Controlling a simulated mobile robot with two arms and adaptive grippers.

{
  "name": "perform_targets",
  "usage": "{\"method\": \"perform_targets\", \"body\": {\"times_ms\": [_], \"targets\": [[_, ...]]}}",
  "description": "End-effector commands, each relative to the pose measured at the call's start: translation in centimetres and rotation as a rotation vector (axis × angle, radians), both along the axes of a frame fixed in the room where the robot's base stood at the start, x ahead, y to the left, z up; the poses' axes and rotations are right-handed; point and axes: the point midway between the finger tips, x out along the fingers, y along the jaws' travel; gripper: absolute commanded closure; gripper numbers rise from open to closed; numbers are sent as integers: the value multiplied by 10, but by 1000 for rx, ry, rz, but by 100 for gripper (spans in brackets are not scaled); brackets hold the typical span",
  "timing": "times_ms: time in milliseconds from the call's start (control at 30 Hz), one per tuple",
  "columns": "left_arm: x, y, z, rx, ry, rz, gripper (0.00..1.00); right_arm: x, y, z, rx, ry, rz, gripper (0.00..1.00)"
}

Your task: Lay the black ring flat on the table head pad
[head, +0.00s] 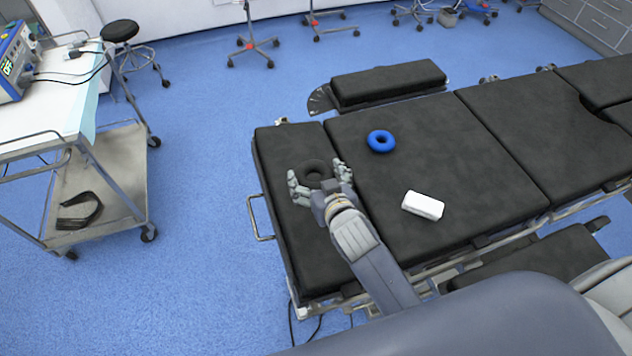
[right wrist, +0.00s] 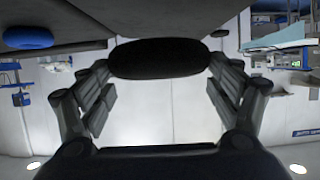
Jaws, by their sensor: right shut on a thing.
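The black ring (head: 324,179) is over the table head pad (head: 276,147), the narrow black section at the table's left end. My right gripper (head: 319,179) is shut on the ring, with fingers on its two opposite sides. In the right wrist view the ring (right wrist: 158,58) shows edge-on as a dark band between the fingertips, close to the dark pad surface. The ring looks about level; I cannot tell whether it touches the pad. My left gripper is not in view.
A blue ring (head: 381,141) and a white block (head: 422,205) lie on the middle pad, right of my right gripper. A side rail (head: 260,219) runs along the table's left end. A cart (head: 140,180) stands on the floor at the left. The head pad's front part is clear.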

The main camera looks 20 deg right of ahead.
Motion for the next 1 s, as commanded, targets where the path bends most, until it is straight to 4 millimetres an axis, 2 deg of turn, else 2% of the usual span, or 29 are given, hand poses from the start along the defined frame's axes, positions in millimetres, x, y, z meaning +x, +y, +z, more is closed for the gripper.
{"method": "perform_targets", "body": {"times_ms": [100,233,667,700,767,1000], "targets": [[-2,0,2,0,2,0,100,1,1,-19,0,2,1,44],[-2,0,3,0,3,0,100,2,1,-32,0,-1,1,44],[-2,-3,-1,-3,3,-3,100,1,0,-39,0,-2,0,44],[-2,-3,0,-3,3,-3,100,1,0,-39,0,-1,0,12],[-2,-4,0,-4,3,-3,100,1,0,-39,0,-1,0,0],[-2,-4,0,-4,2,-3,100,1,0,-38,0,-2,0,0]]}}
